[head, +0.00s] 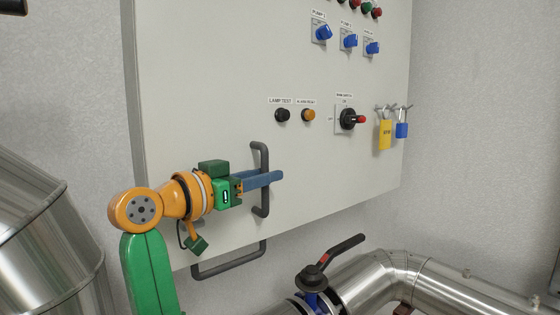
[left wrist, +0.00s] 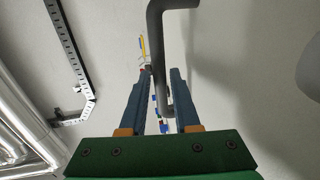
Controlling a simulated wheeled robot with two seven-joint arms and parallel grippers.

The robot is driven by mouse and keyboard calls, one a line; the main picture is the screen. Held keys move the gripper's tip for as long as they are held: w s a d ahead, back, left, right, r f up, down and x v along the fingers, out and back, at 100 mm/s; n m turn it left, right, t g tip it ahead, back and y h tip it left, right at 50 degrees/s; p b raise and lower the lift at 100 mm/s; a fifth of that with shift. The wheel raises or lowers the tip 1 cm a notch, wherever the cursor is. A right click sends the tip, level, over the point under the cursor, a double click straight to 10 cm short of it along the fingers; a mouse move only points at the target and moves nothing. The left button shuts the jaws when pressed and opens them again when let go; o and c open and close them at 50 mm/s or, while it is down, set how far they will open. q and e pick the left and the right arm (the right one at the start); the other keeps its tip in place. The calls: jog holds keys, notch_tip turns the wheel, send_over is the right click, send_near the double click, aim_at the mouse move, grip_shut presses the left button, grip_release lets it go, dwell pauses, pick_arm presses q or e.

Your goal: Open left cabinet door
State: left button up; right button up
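The light grey cabinet (head: 215,90) fills the middle of the head view, and its front panel looks closed. A dark grey vertical bar handle (head: 261,156) is on its face, and the bar also shows in the left wrist view (left wrist: 157,50). My left gripper (head: 268,180) is at this handle, its blue fingers reaching past the bar. In the left wrist view the fingers (left wrist: 162,85) stand apart with the bar between them, and a gap shows on the right finger's side. I cannot tell whether the left finger touches the bar. My right gripper is not in view.
A second grey bar (head: 228,263) sits at the cabinet's lower edge. Steel pipes (head: 440,275) and a black-levered valve (head: 330,262) lie below; a metal-clad vessel (head: 35,230) is left.

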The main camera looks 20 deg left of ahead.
pick_arm(q)
jog(key=shift+w+d+r+p, duration=0.45)
jog(key=shift+w+d+p, duration=0.15)
jog(key=shift+w+p, duration=0.2)
jog(key=shift+w+d+f, duration=0.1)
jog(key=shift+w+f, duration=0.2)
jog(key=shift+w, duration=0.3)
jog(key=shift+w+d+f, duration=0.1)
jog(key=shift+w+f, duration=0.2)
jog(key=shift+w, duration=0.25)
jog(key=shift+s, duration=0.15)
jog(key=c, duration=0.5)
jog(key=shift+d+r, duration=0.1)
grip_shut()
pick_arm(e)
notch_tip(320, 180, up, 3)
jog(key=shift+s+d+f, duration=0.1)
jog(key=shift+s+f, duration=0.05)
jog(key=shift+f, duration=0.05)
pick_arm(q)
jog(key=shift+r, duration=0.1)
